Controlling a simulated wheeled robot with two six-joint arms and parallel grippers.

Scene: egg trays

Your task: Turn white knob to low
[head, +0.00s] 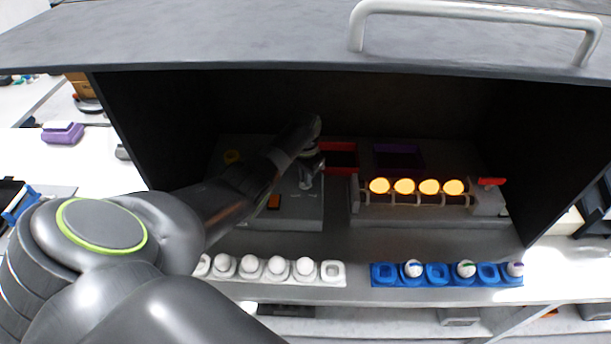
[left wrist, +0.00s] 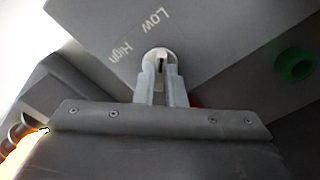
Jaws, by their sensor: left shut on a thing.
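The white knob (left wrist: 160,56) is round and sits on a grey panel (left wrist: 215,35) in the left wrist view. The printed word "Low" (left wrist: 158,20) is just above it, and "High" (left wrist: 121,53) is to its left. My left gripper (left wrist: 161,72) is shut on the knob, one finger on each side. A dark gap shows at the knob's middle; I cannot tell where the knob points. In the head view my left gripper (head: 310,168) reaches into the dark box, over the grey unit (head: 300,212). The knob cannot be made out there. My right gripper is not in view.
A green round part (left wrist: 294,65) is right of the knob. Beside the grey unit stands a unit with several glowing yellow discs (head: 404,186). A white egg tray (head: 333,272) and a blue egg tray (head: 384,274) lie in front. The raised lid (head: 250,35) hangs above.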

